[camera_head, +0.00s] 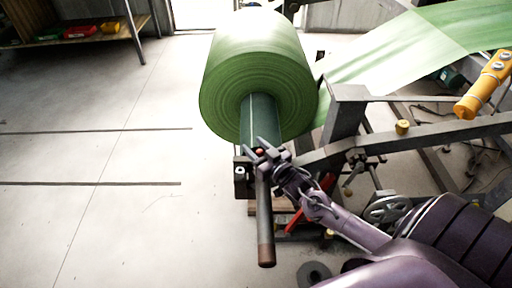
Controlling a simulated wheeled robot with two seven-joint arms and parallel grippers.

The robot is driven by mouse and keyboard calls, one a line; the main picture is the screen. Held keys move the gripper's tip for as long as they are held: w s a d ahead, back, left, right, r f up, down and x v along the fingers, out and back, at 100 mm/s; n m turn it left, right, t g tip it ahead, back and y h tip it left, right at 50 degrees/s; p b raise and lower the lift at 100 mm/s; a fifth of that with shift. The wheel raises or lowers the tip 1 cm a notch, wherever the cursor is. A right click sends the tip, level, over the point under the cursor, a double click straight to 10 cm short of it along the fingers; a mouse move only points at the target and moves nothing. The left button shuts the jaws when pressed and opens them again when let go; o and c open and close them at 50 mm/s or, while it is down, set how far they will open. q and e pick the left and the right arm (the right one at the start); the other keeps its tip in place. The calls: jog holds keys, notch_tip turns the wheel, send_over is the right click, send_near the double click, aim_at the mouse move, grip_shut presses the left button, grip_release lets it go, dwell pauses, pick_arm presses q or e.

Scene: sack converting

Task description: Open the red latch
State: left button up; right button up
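My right gripper (262,149) reaches in from the lower right and is over the end of the roll's shaft. Its fingers look spread apart. A small red part (260,152), which may be the tip of the red latch, shows between or just behind the fingers; I cannot tell whether they touch it. The gripper hides most of the latch area. A longer red bar (296,221) shows lower down, partly behind my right arm. My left gripper is not in view.
A large green roll (250,75) sits on a shaft (265,220) that sticks out toward me. A grey frame (345,115), a handwheel (388,208) and a yellow cylinder (483,88) stand to the right. The floor (110,160) at left is clear. A bench (60,38) with bins is far left.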

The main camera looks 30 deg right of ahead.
grip_shut()
